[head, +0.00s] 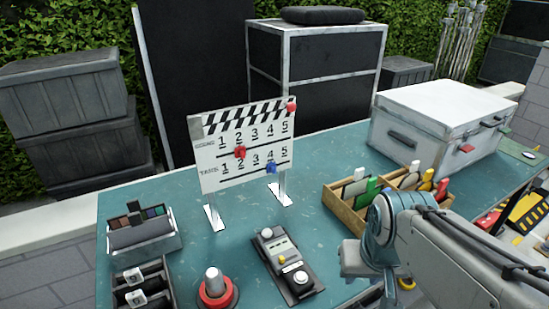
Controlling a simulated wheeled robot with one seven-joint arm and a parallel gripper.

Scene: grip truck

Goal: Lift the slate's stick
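The slate (240,158) is a white board standing upright on two metal feet on the teal table, with rows of numbers 1 to 5. Its stick (245,118), striped black and white, lies along the top edge, apparently closed down on the board. A red knob (291,107) sits at the stick's right end. A red knob and a blue knob are on the number rows. My gripper (360,262) is at the lower right, well apart from the slate, in front of the wooden box. Its fingers are partly hidden by my arm, so its opening is unclear.
A wooden box (342,212) of markers and a white case (440,125) stand on the right. A black control box (285,262), a red-based button (215,290) and trays (142,238) are in front of the slate. Bare tabletop (330,160) lies right of the slate.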

